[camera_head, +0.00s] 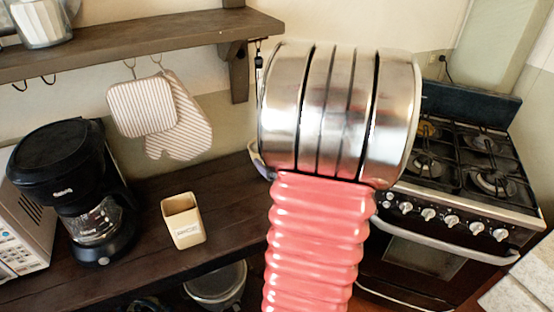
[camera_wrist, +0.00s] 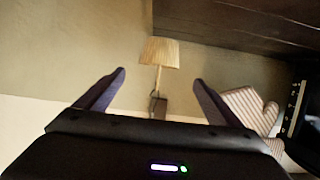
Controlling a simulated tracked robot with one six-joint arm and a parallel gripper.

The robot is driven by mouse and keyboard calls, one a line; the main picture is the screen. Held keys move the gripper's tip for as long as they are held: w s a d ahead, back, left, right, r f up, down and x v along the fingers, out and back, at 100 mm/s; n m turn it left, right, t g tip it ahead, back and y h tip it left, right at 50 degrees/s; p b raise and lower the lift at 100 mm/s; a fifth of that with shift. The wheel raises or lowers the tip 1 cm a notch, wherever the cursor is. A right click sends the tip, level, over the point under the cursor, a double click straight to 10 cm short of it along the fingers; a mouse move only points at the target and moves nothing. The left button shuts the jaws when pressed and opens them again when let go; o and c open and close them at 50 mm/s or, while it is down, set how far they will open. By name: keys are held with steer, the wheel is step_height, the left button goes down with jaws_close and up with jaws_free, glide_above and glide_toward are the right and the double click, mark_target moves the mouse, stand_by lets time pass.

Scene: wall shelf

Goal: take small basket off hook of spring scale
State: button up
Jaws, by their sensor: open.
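The wrist view looks upside down. In it, a small pale tan, ribbed basket (camera_wrist: 160,52) hangs by a narrow light handle from a dark spring scale (camera_wrist: 158,104). My gripper (camera_wrist: 159,76) is open and empty. Its fingers stand to either side of the handle in the picture, apart from it; how far the basket is in depth I cannot tell. In the head view a thin dark part of the scale (camera_head: 259,64) shows under the shelf. My arm hides the basket and gripper there.
A wooden wall shelf (camera_head: 150,43) is above. A striped pot holder (camera_head: 141,107) and mitt (camera_head: 180,130) hang from hooks. A coffee maker (camera_head: 75,185) and a cream container (camera_head: 184,221) stand on the dark counter (camera_head: 150,268). A gas stove (camera_head: 460,180) is at right.

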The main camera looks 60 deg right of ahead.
steer(key=shift+w, duration=0.1)
steer(key=x, duration=1.3)
steer(key=shift+w+d+f, duration=0.15)
steer(key=shift+w+d, duration=0.05)
steer(key=shift+w, duration=0.05)
steer(key=shift+c, duration=0.2)
steer(key=c, duration=1.3)
steer(key=shift+s+d+r, duration=0.1)
steer(key=shift+d+r, duration=0.05)
steer(key=shift+r, duration=0.55)
